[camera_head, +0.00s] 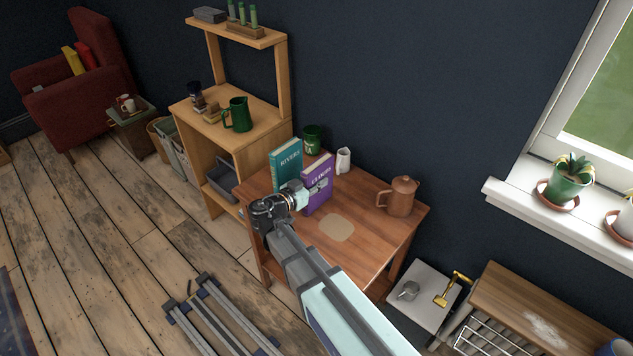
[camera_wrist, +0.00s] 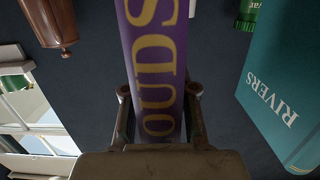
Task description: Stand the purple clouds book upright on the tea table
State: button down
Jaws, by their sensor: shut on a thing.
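The purple clouds book (camera_head: 317,180) stands upright at the tea table, its title facing out in the head view. My gripper (camera_head: 314,190) is shut on it from the front. In the wrist view the purple book (camera_wrist: 157,50) with gold letters lies between the two fingers (camera_wrist: 158,108). The brown wooden tea table (camera_head: 375,222) is below it. I cannot tell whether the book's lower edge touches the tabletop, as my gripper and arm hide part of it.
A teal Rivers book (camera_head: 286,165) stands just left of the purple book. A green mug (camera_head: 312,139) and a white cup (camera_head: 343,160) are behind. A brown teapot (camera_head: 399,196) stands at the right. The front middle holds a flat pale patch (camera_head: 336,228).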

jog(key=shift+f+b, duration=0.25)
jog(key=shift+b, duration=0.15)
dwell(0.3)
jog(key=c, duration=0.8)
grip_release()
jog(key=shift+c, duration=0.2)
jog(key=f+b+v, duration=0.1)
jog(key=b+v, duration=0.4)
jog(key=v, duration=0.4)
jog(key=shift+f, duration=0.2)
jog(key=shift+a, duration=0.1)
